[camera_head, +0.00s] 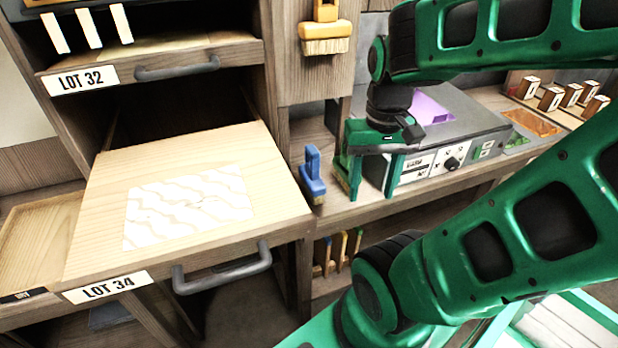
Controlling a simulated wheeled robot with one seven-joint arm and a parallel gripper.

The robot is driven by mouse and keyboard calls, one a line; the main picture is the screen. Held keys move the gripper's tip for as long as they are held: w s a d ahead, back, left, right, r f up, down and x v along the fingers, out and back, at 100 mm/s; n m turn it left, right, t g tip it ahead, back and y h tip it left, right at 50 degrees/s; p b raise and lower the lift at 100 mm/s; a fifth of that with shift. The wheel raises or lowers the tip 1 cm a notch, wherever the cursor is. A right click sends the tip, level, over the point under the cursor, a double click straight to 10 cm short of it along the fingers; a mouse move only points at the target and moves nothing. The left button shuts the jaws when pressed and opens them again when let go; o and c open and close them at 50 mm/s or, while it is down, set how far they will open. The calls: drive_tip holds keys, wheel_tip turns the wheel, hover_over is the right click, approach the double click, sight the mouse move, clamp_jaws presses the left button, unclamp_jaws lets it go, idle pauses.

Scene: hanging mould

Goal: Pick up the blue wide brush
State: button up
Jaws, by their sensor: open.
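The blue wide brush (313,178) stands upright near the front edge of the wooden bench (400,206), just right of the drawer cabinet. Its handle points up and its bristles are low. My gripper (372,190) is open, pointing down over the bench to the right of the blue brush, with a gap between them. Nothing shows held between its two green fingers. A tan patch beside the left finger looks like bristles of another brush, partly hidden.
A drawer labelled LOT 34 (105,287) sticks out at left with a patterned sheet on top. A yellow brush (325,35) hangs above. A grey control box (455,150) stands behind my gripper. Small wooden blocks (550,98) stand at far right.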

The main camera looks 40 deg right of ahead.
drive_tip(key=shift+o, duration=0.6)
drive_tip(key=shift+s+r+m, duration=0.2)
drive_tip(key=shift+r+m, duration=0.1)
drive_tip(key=shift+r, duration=0.15)
wheel_tip(320, 180, up, 3)
drive_tip(key=m, duration=1.4)
hover_over(313, 149)
drive_tip(key=shift+s+a+f, duration=0.1)
drive_tip(key=shift+s+f, duration=0.05)
drive_tip(key=shift+w+f, duration=0.15)
drive_tip(key=shift+w, duration=0.2)
drive_tip(key=shift+s+f, duration=0.15)
drive_tip(key=shift+f, duration=3.5)
clamp_jaws()
drive_tip(key=shift+r, duration=0.15)
